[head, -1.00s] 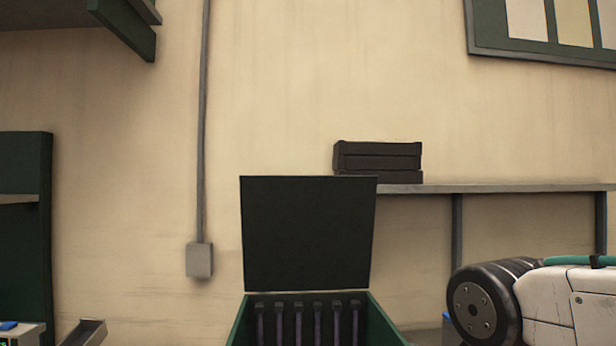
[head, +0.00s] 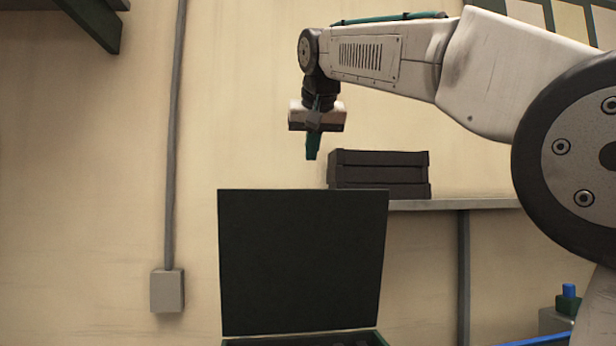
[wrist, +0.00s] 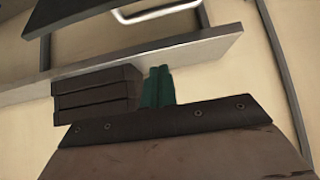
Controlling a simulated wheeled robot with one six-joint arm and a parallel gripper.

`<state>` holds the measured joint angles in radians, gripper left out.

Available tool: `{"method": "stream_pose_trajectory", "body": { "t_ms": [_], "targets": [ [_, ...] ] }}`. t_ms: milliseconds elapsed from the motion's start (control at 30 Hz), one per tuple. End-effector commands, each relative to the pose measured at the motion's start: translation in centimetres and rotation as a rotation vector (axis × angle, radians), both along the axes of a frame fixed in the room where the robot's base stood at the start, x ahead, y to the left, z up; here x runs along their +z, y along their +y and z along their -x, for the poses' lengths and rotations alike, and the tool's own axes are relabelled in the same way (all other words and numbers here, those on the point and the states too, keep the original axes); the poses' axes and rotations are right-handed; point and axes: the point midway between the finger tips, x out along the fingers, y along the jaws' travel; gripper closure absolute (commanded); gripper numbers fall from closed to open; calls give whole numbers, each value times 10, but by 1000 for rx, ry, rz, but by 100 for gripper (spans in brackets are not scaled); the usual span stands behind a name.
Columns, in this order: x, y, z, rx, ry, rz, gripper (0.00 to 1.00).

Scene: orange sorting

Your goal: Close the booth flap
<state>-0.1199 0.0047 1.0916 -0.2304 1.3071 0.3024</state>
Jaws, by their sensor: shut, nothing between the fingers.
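The booth flap (head: 302,262) is a dark panel standing upright, raised at the back of the green booth (head: 300,340). Only the booth's top edge shows at the bottom of the head view. My gripper (head: 311,155) hangs pointing down above the flap's top edge, a little right of its middle, apart from it in the picture. Its green fingers are shut and empty. The fingers also show in the wrist view (wrist: 158,84). The flap cannot be made out in the wrist view.
A dark slatted crate (head: 380,174) sits on a wall shelf (head: 455,204) behind, and it also shows in the wrist view (wrist: 96,92). A grey conduit box (head: 167,291) is on the wall at left. A blue-topped item (head: 568,298) stands at lower right.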

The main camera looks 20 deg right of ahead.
Motion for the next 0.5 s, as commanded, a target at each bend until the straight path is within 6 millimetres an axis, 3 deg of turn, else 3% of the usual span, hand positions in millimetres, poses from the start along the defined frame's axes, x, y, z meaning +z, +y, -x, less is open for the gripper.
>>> {"method": "stream_pose_trajectory", "body": {
  "t_ms": [500],
  "targets": [
    [-72,-16,-67,-2,3,0,100]
  ]
}}
